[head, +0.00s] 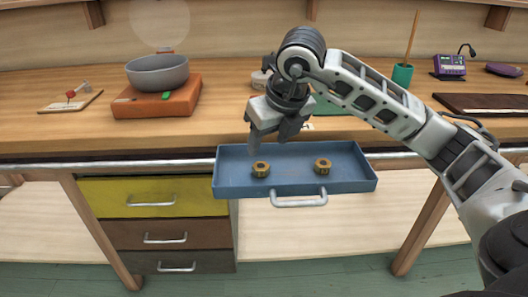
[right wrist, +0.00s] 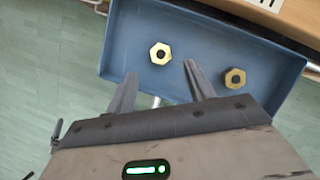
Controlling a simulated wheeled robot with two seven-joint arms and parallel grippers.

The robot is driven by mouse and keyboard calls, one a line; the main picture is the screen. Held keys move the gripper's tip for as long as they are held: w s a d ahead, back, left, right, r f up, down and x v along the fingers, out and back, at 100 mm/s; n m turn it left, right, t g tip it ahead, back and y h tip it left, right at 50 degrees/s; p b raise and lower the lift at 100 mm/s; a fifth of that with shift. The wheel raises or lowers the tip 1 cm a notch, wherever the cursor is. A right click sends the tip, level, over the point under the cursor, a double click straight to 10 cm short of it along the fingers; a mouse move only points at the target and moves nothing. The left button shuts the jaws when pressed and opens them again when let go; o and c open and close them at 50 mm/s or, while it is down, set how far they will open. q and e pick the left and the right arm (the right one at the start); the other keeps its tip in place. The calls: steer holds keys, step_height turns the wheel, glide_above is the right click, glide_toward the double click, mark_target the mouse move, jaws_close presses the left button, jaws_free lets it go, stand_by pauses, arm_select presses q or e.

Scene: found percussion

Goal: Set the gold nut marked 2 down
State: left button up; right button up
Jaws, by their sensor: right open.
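Two gold hexagonal nuts with dark holes lie in the blue drawer, one at the left (head: 261,169) and one at the right (head: 323,165). Both also show in the right wrist view, the left one (right wrist: 160,54) and the right one (right wrist: 235,78). Any number on them is too small to read, so I cannot tell which is marked 2. My right gripper (head: 267,141) is open and empty, pointing down just above the left nut. In the right wrist view that nut shows just beyond and between the fingertips (right wrist: 160,70). My left gripper is not in view.
The blue drawer (head: 225,189) is pulled out below the bench edge, its handle (head: 299,201) facing me. A grey bowl (head: 157,72) on an orange block (head: 150,104) stands on the bench at left. A green cup (head: 402,77) with a stick stands at right.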

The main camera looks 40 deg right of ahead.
steer(key=v, duration=0.4)
steer(key=s+a+f+n+g+y, duration=0.1)
steer(key=s+a+f+g+y, duration=0.2)
steer(key=a, duration=0.4)
steer(key=s+a+n+y, duration=0.1)
steer(key=s+a+y, duration=0.1)
steer(key=a+y, duration=0.5)
steer(key=s+a+f+n+g+y, duration=0.2)
steer(key=s+a+y, duration=0.1)
steer(key=a, duration=0.5)
steer(key=a+r+m+t+y, duration=0.4)
steer(key=r+m+y, duration=0.1)
steer(key=m+y, duration=0.25)
steer(key=w+d+f+m+t+h, duration=0.2)
steer(key=d+f+m+t+h, duration=0.35)
steer(key=m, duration=0.65)
steer(key=w+d+f+m+t+h, duration=0.25)
steer(key=f+m+t+h, duration=0.4)
steer(key=m+t, duration=0.4)
steer(key=s+f+m+g+h, duration=0.2)
steer(key=s+f+m+g, duration=0.2)
steer(key=f, duration=0.3)
steer(key=s+d+f+m+g+h, duration=0.1)
steer(key=s+f+m+g, duration=0.3)
steer(key=f, duration=0.4)
steer(key=shift+s+d+h, duration=0.3)
steer(key=shift+s+h, duration=0.35)
steer(key=shift+s, duration=0.15)
